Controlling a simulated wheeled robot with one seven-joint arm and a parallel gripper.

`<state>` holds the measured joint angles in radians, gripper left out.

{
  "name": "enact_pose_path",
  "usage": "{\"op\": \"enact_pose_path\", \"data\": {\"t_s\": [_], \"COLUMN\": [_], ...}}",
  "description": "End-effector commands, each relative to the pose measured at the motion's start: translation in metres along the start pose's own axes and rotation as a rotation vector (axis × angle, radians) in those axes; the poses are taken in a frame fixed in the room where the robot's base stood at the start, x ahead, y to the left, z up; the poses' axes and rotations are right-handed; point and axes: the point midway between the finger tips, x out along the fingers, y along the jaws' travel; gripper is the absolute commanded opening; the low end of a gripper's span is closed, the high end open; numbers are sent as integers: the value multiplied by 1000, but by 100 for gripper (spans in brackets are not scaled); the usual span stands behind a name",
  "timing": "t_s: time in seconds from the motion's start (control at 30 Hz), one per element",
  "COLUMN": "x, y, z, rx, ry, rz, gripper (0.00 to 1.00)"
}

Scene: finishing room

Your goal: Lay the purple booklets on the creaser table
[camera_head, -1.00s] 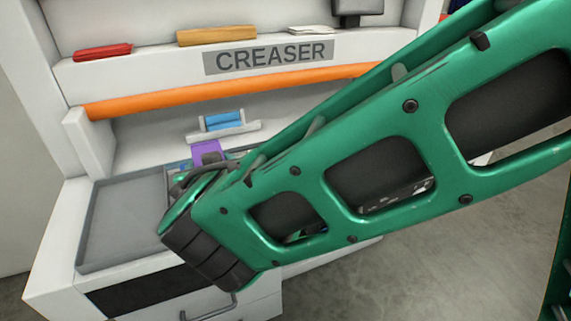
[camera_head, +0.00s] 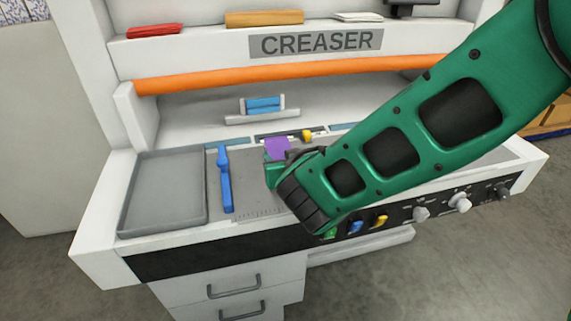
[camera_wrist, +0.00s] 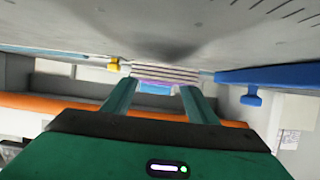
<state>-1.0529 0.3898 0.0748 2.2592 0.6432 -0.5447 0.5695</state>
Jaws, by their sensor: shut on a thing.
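The creaser table (camera_head: 255,213) is a grey ruled bed on a white machine marked CREASER. My gripper (camera_head: 279,162) is low over the middle of the bed, with the arm reaching in from the right. It is shut on a thin stack of purple booklets (camera_head: 278,146); only part of their purple top shows in the head view. In the wrist view the striped edges of the booklets (camera_wrist: 165,74) lie between my two fingers (camera_wrist: 160,90), close to the grey table surface. I cannot tell whether they touch it.
A blue bar (camera_head: 225,180) stands on the bed left of my gripper, and an empty grey tray (camera_head: 165,195) lies farther left. A small yellow part (camera_head: 307,135) is behind my gripper. An orange roller (camera_head: 240,76) crosses the machine above. Knobs (camera_head: 460,202) line the front.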

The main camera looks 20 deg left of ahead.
Motion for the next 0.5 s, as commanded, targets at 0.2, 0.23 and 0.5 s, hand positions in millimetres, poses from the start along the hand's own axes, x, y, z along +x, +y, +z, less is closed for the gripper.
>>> {"op": "enact_pose_path", "data": {"t_s": [0.2, 0.23, 0.5], "x": [9, 9, 10], "y": [0, 0, 1], "z": [22, 22, 23], "rx": [-1, -1, 0], "ry": [-2, -1, -1], "rz": [0, 0, 1], "gripper": [28, 28, 28]}}
